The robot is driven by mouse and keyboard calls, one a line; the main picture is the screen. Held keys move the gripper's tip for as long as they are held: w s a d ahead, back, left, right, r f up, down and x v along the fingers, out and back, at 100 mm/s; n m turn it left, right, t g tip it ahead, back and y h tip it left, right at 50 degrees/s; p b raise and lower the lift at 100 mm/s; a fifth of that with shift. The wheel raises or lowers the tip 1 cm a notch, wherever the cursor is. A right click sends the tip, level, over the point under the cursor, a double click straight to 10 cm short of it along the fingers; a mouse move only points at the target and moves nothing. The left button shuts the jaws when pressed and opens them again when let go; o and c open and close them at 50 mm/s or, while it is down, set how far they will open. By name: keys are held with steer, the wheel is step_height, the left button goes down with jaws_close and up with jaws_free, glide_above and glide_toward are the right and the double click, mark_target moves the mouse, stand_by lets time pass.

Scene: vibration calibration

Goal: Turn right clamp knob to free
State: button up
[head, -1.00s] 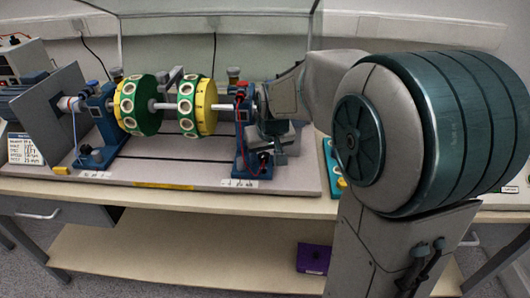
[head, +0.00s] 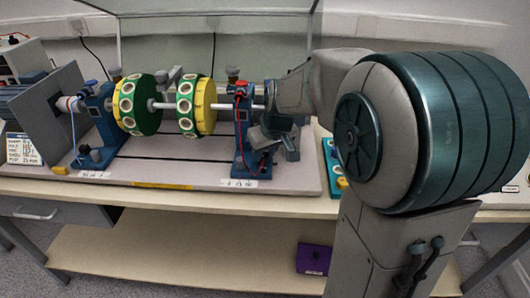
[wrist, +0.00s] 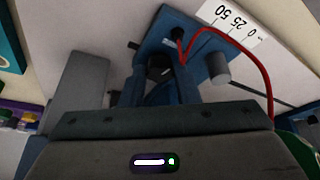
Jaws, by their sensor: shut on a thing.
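The right pedestal (head: 241,135) is a blue upright at the right end of the shaft. Its foot shows in the wrist view, with a dark clamp knob (wrist: 158,68) in front of my palm. My gripper (head: 270,143) is at the right side of this pedestal, low near its foot. It is shut on the dark knob, though the contact is dim and partly hidden. The knob's marking and exact angle cannot be read. A grey cylinder (wrist: 217,70) stands on the foot beside it.
A red cable (wrist: 268,75) loops close to my gripper. A scale label (wrist: 232,24) lies by the foot. The green and yellow discs (head: 203,106) sit on the shaft to the left. A teal tray (head: 332,165) lies right of the baseplate.

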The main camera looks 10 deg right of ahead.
steer(key=shift+n, duration=0.4)
steer(key=o, duration=1)
steer(key=shift+r, duration=0.1)
steer(key=p+v, duration=0.1)
steer(key=v, duration=1.2)
steer(key=shift+s+d+r+p, duration=0.15)
steer(key=shift+d+r+p, duration=0.1)
steer(key=shift+p, duration=0.15)
